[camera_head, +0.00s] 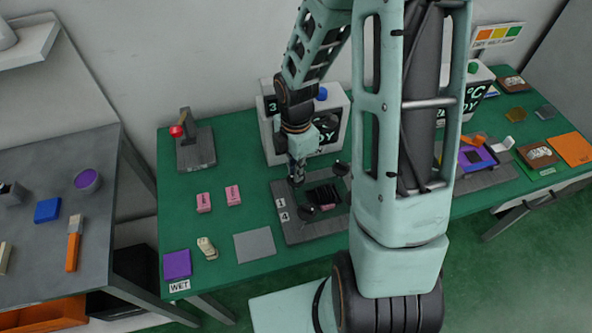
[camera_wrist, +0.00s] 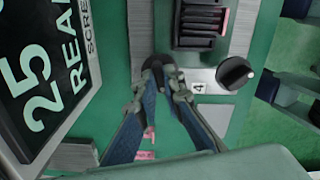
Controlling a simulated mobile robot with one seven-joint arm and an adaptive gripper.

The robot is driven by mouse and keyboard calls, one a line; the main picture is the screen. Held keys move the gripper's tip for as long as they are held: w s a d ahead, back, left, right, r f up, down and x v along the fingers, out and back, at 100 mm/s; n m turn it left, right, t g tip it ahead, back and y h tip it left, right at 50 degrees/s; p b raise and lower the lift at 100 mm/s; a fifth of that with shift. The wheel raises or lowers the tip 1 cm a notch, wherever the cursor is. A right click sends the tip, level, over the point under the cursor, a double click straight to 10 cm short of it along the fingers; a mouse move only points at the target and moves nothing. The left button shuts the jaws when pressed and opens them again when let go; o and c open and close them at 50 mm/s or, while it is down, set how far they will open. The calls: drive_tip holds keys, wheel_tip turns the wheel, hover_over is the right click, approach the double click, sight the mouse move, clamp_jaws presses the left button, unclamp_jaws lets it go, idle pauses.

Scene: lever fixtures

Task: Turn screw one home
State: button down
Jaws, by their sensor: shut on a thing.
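A grey screw fixture (camera_head: 298,235) sits on the green table, with labels "1" and "4" on its left edge and a dark slotted block (camera_head: 324,196) in its middle. My gripper (camera_head: 297,180) is down at the fixture's back left corner, by the "1" side. In the wrist view my gripper (camera_wrist: 166,76) is closed around a black knob (camera_wrist: 166,67), screw one by its place. The fingers hide part of the knob, and its turn angle cannot be read. Another black knob (camera_wrist: 235,72) with a pale mark stands beside the "4" label (camera_wrist: 200,87).
A display box (camera_wrist: 42,65) reading "25" and "READY" stands close behind the fixture. Pink blocks (camera_head: 233,195), a grey pad (camera_head: 255,245) and a red-knobbed lever (camera_head: 177,131) are to the left. My arm hides part of the fixture's right side.

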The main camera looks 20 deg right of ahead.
drive_tip(key=m+b, duration=0.1)
drive_tip(key=m, duration=0.2)
drive_tip(key=shift+m, duration=0.4)
drive_tip(key=m+b, duration=0.1)
drive_tip(key=m, duration=0.2)
drive_tip(key=shift+m, duration=0.3)
drive_tip(key=m+b, duration=0.1)
drive_tip(key=m, duration=0.2)
drive_tip(key=shift+m, duration=0.3)
drive_tip(key=m+b, duration=0.1)
drive_tip(key=m, duration=0.3)
drive_tip(key=shift+b, duration=0.4)
drive_tip(key=m+b, duration=0.1)
drive_tip(key=m, duration=0.6)
drive_tip(key=shift+m, duration=0.4)
drive_tip(key=m, duration=0.3)
drive_tip(key=shift+r, duration=0.1)
drive_tip(key=shift+m, duration=2.1)
